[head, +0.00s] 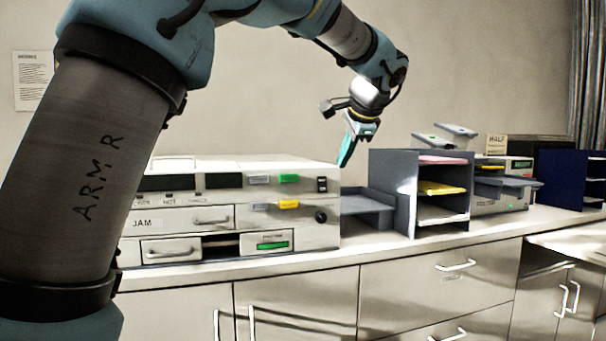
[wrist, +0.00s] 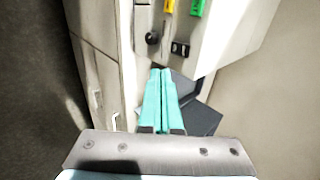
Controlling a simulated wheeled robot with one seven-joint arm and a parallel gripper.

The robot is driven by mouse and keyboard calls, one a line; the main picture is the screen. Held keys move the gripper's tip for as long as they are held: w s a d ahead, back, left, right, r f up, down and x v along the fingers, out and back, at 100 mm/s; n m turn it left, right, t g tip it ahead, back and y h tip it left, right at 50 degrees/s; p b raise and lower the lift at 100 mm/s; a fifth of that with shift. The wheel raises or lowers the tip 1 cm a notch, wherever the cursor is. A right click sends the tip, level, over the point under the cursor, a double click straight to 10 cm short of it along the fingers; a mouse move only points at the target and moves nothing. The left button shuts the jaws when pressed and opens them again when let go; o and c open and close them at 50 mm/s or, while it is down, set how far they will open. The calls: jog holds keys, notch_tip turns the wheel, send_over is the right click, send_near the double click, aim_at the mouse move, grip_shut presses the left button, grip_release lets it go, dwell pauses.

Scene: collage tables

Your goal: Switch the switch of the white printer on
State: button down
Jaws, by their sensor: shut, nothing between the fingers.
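The white printer (head: 290,174) stands on the counter left of centre in the head view. Its small black rocker switch (head: 322,184) is at the upper right of the front, above a round black knob (head: 320,215). In the wrist view the switch (wrist: 180,48) lies just beyond the fingertips, with the knob (wrist: 152,38) to its left. Which way the switch is set is too small to tell. My gripper (head: 346,162) is shut and empty, its teal fingers pointing down near the printer's right end. The closed fingers (wrist: 160,72) appear apart from the switch.
A grey tray (head: 368,205) and a dark paper sorter (head: 393,190) with coloured sheets stand right of the printer. Another machine (head: 520,168) is farther right. Drawers and cabinets with protruding handles (head: 456,265) are below the counter.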

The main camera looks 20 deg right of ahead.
jog(key=shift+w+a, duration=0.1)
jog(key=p, duration=0.4)
send_near(322, 190)
notch_tip(322, 190, down, 4)
jog(key=w, duration=0.2)
jog(key=shift+w+d+f+p, duration=0.15)
jog(key=shift+w+f+p, duration=0.1)
jog(key=shift+w, duration=0.25)
jog(key=shift+w+d+f+p, duration=0.15)
jog(key=shift+w+f+p, duration=0.1)
jog(key=shift+w, duration=0.2)
jog(key=shift+f+b, duration=0.1)
jog(key=shift+b, duration=0.25)
jog(key=shift+w+f+t+b, duration=0.15)
jog(key=shift+f+t+b, duration=0.2)
jog(key=shift+b, duration=0.8)
jog(key=shift+r+p, duration=0.45)
jog(key=shift+p, duration=0.1)
jog(key=shift+r, duration=0.1)
